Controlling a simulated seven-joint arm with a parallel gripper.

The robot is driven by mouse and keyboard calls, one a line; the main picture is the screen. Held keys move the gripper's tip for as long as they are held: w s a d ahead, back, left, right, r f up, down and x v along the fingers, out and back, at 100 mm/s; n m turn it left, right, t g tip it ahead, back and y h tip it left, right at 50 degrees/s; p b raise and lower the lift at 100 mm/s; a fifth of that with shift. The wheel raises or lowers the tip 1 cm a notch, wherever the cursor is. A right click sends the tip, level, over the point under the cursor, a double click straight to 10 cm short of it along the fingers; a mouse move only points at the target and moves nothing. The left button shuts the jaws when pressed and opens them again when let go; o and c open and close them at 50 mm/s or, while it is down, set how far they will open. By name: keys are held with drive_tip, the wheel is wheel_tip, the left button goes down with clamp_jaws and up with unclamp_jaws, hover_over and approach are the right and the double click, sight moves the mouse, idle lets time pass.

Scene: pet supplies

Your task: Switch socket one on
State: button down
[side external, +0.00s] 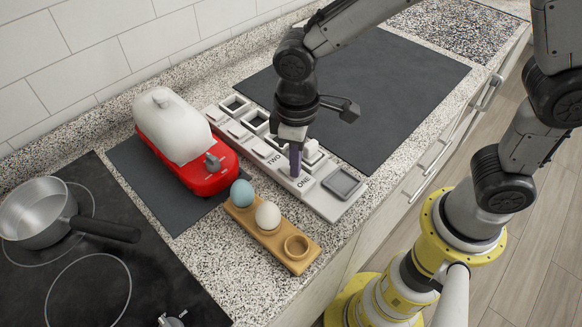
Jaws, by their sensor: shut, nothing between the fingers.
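A long grey-white socket strip (322,194) lies on the speckled counter, with dark square sockets, white rocker switches and printed labels. The label "ONE" reads near its front right end, beside a grey square socket (342,184), and "TWO" reads further back. My gripper (295,172) points down over the strip between these labels, its fingers shut and empty. The fingertips are at or just above the strip; contact cannot be told. A white switch (312,150) shows just right of the fingers. My gripper hides part of the strip, and the position of switch one is unclear.
A red appliance with a white top (206,174) stands left of the strip. A wooden egg holder (297,262) with a blue egg (242,193) and a white egg (268,215) lies in front. A pot (32,212) sits on the hob. The dark mat (400,95) behind is clear.

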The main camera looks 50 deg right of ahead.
wheel_tip(320, 180, up, 7)
idle(0.8)
drive_tip(key=shift+f, duration=0.1)
drive_tip(key=s+d+r+m+t, duration=0.4)
drive_tip(key=d+r, duration=0.5)
drive_tip(key=d, duration=0.3)
drive_tip(key=s+d+f+m+t, duration=0.1)
drive_tip(key=s+d+f+m, duration=0.1)
drive_tip(key=s+d, duration=0.3)
drive_tip(key=s+f, duration=0.1)
drive_tip(key=s, duration=0.3)
drive_tip(key=shift+s+d+f+t, duration=0.15)
drive_tip(key=shift+s+d+t, duration=0.05)
drive_tip(key=shift+d+t, duration=0.1)
drive_tip(key=c, duration=1.5)
unclamp_jaws()
drive_tip(key=shift+c, duration=0.2)
